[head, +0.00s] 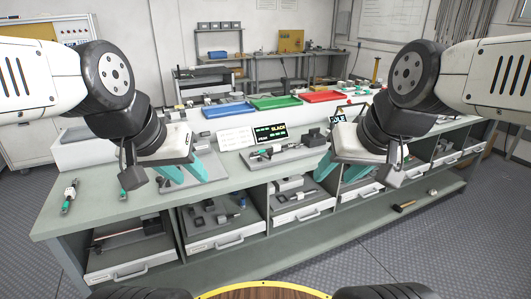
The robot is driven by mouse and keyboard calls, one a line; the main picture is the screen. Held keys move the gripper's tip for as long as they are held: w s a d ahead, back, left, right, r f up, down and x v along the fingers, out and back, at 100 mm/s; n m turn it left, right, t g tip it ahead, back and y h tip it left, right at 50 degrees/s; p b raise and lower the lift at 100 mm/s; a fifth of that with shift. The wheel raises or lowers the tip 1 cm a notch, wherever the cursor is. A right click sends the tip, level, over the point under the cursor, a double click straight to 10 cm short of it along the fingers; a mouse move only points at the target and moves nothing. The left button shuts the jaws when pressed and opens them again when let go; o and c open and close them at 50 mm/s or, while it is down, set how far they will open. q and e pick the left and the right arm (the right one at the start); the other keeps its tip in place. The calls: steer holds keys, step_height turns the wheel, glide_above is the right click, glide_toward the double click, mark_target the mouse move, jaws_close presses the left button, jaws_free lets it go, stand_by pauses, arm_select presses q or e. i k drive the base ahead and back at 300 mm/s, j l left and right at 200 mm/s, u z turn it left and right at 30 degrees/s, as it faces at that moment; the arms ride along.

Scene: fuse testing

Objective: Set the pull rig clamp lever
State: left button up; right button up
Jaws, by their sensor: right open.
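A low grey rig (285,153) lies on the bench between my grippers, below a dark display (271,134) with green digits and the word PEAK. It looks like the pull rig; its clamp lever is too small to make out. My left gripper (196,172) has teal fingers pointing down over a grey plate (172,180), left of the rig; its finger gap is unclear. My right gripper (336,167) is open, with teal fingers, right of the rig and apart from it. It hides part of the bench behind it.
Green-handled tools (69,194) lie at the bench's left end. Red (322,96), green (276,102) and blue (229,109) trays stand at the back. Open drawers (216,241) with parts jut from the bench front. A hammer (403,206) lies on the lower shelf.

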mark_target(270, 154)
steer(key=i+j, duration=0.25)
steer(key=i, duration=0.2)
steer(key=i+j+u, duration=0.1)
steer(key=i+j, duration=0.15)
steer(key=i, duration=0.2)
